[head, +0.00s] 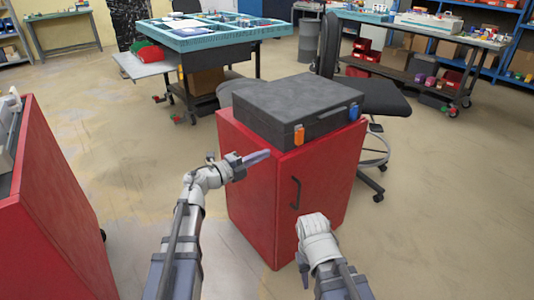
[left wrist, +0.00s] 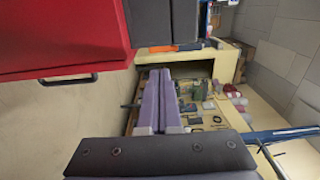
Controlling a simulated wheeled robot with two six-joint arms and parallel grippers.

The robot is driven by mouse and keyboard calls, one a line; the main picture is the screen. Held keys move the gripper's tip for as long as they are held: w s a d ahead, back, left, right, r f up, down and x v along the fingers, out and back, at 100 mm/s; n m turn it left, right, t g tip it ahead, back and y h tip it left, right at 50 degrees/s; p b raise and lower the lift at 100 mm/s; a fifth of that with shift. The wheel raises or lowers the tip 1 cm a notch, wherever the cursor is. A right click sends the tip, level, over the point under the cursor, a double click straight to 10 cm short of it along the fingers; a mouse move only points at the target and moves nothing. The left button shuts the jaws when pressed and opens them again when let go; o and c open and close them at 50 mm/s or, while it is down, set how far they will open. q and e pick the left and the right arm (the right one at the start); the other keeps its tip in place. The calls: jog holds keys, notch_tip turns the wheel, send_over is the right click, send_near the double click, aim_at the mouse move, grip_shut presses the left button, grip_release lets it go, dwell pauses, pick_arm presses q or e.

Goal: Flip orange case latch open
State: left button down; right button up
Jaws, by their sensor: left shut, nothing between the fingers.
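A dark grey case (head: 295,108) lies closed on top of a red cabinet (head: 285,190). Its orange latch (head: 299,135) is on the front face near the left corner; a blue latch (head: 353,112) is farther right. Whether the orange latch is fastened is too small to tell. My left gripper (head: 258,157) is shut and empty, left of the orange latch, a little below it and apart from it. In the left wrist view, the shut purple-grey fingers (left wrist: 166,100) point toward the case (left wrist: 160,20) and its orange latch (left wrist: 162,48). My right gripper (head: 315,226) is low before the cabinet; its fingertips are hidden.
The cabinet's black door handle (head: 296,192) sticks out near my right gripper. Another red cabinet (head: 55,200) stands at the left. A black chair (head: 372,95) is behind the case. A teal-topped workbench (head: 225,38) stands farther back. Floor between the two cabinets is clear.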

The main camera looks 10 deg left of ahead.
aim_at(297, 140)
pick_arm(q)
jog(key=x, duration=1.1)
jog(key=shift+w+d, duration=0.15)
jog(key=shift+w, duration=0.05)
jog(key=x, duration=0.3)
jog(key=shift+w+d, duration=0.15)
jog(key=shift+w, duration=0.05)
jog(key=shift+s, duration=0.1)
pick_arm(e)
jog(key=shift+a, duration=0.1)
